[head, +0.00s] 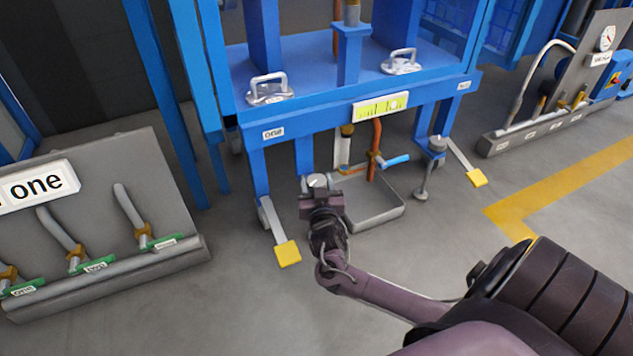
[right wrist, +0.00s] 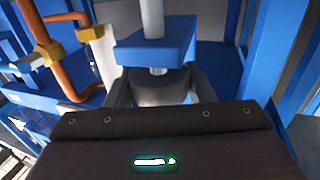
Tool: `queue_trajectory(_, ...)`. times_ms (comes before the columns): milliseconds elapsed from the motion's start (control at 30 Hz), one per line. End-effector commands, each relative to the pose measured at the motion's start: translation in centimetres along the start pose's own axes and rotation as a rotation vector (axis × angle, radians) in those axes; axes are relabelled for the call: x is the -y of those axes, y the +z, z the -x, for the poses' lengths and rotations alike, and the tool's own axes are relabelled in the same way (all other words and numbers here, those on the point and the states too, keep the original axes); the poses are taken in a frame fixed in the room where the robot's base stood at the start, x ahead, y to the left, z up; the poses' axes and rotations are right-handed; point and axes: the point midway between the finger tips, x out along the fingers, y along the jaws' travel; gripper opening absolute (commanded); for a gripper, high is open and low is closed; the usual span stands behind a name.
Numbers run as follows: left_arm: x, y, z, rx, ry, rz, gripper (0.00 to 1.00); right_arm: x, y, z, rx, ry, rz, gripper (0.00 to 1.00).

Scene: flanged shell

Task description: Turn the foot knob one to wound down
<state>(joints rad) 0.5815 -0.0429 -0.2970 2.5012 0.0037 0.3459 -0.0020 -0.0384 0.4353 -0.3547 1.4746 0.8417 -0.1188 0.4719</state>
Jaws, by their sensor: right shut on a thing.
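The foot knob one (head: 317,181) is a light grey round piece low at the front left leg of the blue frame, below a small "one" label (head: 273,133). My right gripper (head: 319,196) is shut on it from the front. In the right wrist view the grey knob (right wrist: 160,90) sits between the fingers, under a blue block (right wrist: 155,45) with a grey stem through it. The gripper hides the lower part of the knob and what is beneath it. My left gripper is not in view.
A yellow pedal (head: 287,252) sticks out just left of my right gripper. A grey tray (head: 385,216) and an orange pipe (head: 376,150) stand right of it. Another foot (head: 421,193) and yellow pedal (head: 475,178) are farther right. Open floor lies in front.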

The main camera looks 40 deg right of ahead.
Motion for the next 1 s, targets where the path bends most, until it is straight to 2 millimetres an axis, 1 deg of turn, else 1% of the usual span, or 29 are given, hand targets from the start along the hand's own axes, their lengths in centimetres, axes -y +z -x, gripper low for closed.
queue_trajectory(300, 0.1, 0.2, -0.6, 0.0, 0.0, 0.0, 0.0, 0.2, 0.1, 0.1, 0.004, 0.195, -0.007, 0.26)
queue_trajectory(600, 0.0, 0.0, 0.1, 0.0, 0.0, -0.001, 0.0, 0.2, 0.3, 0.1, 0.005, 0.387, -0.004, 0.26)
queue_trajectory(800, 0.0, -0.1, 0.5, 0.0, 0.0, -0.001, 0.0, 0.1, 0.2, 0.1, 0.004, 0.468, -0.003, 0.26)
queue_trajectory(1000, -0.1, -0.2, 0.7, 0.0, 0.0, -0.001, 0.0, 0.1, 0.1, 0.1, 0.002, 0.5, 0.0, 0.26)
